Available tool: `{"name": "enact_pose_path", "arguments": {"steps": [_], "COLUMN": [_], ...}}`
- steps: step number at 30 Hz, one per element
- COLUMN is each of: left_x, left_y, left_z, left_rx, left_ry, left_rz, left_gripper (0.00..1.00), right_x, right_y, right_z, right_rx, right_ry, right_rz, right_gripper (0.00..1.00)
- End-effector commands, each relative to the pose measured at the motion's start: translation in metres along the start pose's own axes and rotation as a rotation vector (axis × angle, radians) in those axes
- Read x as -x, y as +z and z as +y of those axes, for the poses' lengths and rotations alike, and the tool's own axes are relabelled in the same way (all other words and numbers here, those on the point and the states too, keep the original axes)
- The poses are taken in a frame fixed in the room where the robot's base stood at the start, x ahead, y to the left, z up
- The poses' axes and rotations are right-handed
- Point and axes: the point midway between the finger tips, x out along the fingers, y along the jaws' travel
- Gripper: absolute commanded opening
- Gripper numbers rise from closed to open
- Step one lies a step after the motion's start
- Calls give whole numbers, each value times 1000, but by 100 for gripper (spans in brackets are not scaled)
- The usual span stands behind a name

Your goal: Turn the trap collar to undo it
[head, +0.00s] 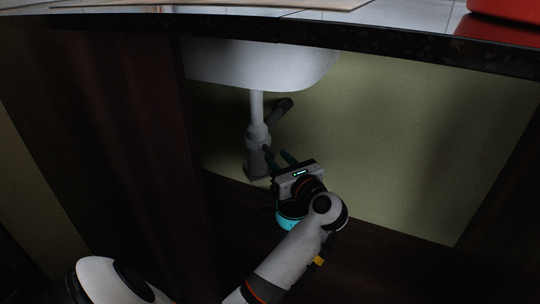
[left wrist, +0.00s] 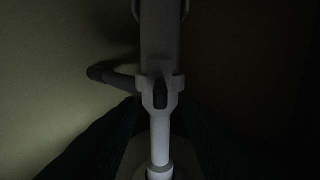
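A pale drain pipe (head: 257,103) drops from the sink to a grey trap (head: 257,158). The trap collar (head: 259,132) is at their joint; in the left wrist view the collar (left wrist: 161,90) has a dark tab on its near face. My left gripper (head: 277,155) is just right of the trap, a little below the collar. In the left wrist view its two dark fingers stand wide apart on either side of the pipe, with nothing between them visibly touched. The fingertips are dim. My right gripper is not in view.
The white sink basin (head: 262,65) hangs above. A grey side pipe (head: 280,111) leaves the trap towards the back wall. A dark cabinet panel (head: 125,150) stands left. A turquoise rounded thing (head: 290,218), partly hidden, shows below my left wrist. The space right of it is clear.

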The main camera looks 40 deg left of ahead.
Motion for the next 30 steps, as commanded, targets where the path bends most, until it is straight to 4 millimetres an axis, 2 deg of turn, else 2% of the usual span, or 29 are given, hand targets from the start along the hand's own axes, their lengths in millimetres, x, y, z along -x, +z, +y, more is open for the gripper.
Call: {"name": "enact_pose_path", "arguments": {"steps": [3, 7, 12, 19, 20, 24, 26, 30], "left_x": [-22, -37, -45, -45, -45, -45, -45, -45], "left_y": [1, 1, 0, -1, -1, 0, 0, 0], "left_z": [0, 0, 0, 0, 0, 0, 0, 0], "left_rx": [0, 0, 1, 0, 0, 0, 0, 0], "left_ry": [-2, -1, 0, 0, 0, 0, 0, 0], "left_rz": [5, 2, 1, 0, 0, 0, 0, 0], "left_gripper": [33, 33, 33, 33, 31, 8, 0, 0], "right_x": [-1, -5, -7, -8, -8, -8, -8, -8], "right_y": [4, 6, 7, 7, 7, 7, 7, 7], "right_z": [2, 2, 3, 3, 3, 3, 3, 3], "right_rx": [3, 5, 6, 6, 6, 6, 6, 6], "right_ry": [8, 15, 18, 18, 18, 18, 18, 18], "right_rz": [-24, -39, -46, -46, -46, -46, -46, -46], "right_gripper": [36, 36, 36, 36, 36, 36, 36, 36]}}
